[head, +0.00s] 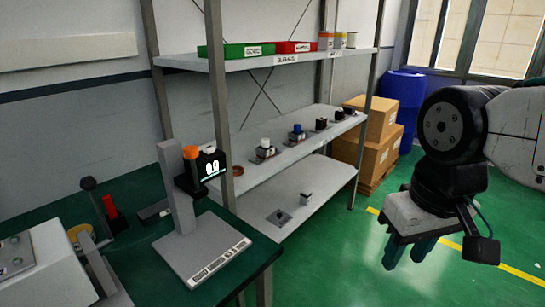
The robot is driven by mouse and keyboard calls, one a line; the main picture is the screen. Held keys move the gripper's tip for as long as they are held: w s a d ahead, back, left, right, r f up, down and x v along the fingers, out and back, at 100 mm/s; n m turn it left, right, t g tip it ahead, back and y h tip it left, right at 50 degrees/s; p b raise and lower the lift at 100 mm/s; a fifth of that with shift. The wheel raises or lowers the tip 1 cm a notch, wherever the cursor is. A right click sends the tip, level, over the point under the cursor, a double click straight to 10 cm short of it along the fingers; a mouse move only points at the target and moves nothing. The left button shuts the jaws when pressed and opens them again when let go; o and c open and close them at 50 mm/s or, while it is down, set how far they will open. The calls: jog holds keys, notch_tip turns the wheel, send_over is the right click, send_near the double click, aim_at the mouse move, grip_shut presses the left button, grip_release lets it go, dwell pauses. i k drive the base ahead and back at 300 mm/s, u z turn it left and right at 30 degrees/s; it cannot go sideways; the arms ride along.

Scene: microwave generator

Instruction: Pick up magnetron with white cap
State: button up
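A small magnetron with a white cap (265,144) stands upright at the left end of the row on the middle shelf (246,170). A magnetron with a blue cap (297,130) and several dark-capped ones (321,124) stand to its right along the same shelf. My gripper (409,256) hangs at the right, over the floor and well apart from the shelf. Its two teal fingers point down with a gap between them, and I see nothing held.
The rack's front post (216,100) rises left of the white-capped magnetron. Green and red bins (293,47) sit above. A grey stand (203,245) is on the green table at the left. Boxes (378,150) and a blue barrel (402,98) stand behind. The floor before the shelf is clear.

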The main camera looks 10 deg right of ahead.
aim_at(266, 152)
jog(key=k, duration=1.1)
jog(key=z, duration=0.65)
jog(key=i, duration=0.75)
jog(key=z, duration=0.45)
jog(key=i, duration=0.75)
jog(key=u, duration=0.4)
jog(key=i, duration=0.7)
jog(key=u, duration=1)
jog(key=i, duration=0.35)
jog(key=u, duration=0.3)
